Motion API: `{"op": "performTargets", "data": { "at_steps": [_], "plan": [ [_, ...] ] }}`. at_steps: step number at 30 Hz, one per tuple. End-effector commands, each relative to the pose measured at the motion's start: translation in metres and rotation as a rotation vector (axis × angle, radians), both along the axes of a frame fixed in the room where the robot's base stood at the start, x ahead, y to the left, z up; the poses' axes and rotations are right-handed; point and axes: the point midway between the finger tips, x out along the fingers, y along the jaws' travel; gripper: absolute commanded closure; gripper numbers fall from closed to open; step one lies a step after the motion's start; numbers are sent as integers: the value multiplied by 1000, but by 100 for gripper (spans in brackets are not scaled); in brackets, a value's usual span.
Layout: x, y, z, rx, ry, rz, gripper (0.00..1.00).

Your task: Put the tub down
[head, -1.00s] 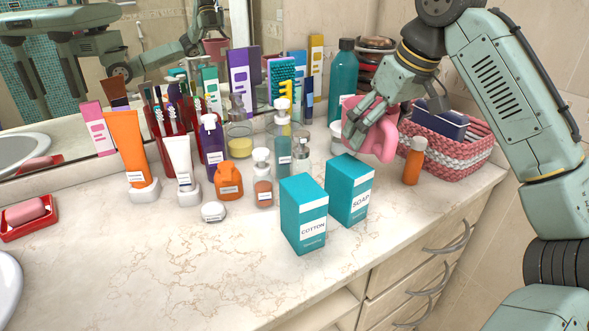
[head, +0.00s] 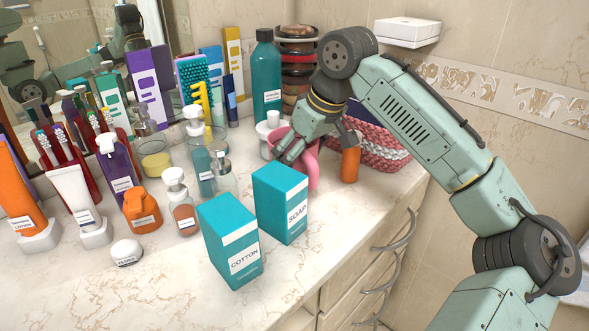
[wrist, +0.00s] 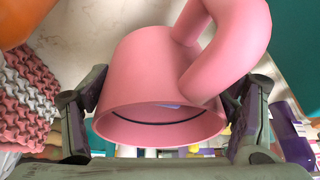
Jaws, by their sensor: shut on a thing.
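The pink tub (head: 312,172) is cup-shaped with a thick looped handle. My gripper (head: 316,148) is shut on it, at the back right of the counter, behind the SOAP box. In the wrist view the tub (wrist: 145,75) sits between the two fingers of my gripper (wrist: 168,95), its open mouth towards the camera and its handle at the upper right. In the head view the fingers and hand hide much of the tub. I cannot tell whether its base touches the counter.
The teal SOAP box (head: 281,203) and COTTON box (head: 230,240) stand in front. An orange bottle (head: 350,164) is close on the right, before the woven basket (head: 385,150). A white jar (head: 268,135) is close on the left. The front counter (head: 150,295) is clear.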

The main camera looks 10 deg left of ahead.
Motion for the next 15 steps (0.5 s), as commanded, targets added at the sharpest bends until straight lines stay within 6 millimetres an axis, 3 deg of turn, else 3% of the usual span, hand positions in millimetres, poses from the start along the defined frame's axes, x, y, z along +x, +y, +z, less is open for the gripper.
{"op": "performTargets", "data": {
  "at_steps": [7,15],
  "plan": [
    [-1,-1,-31,0,2,-1,50],
    [0,0,-34,1,1,-1,50]
  ]
}}
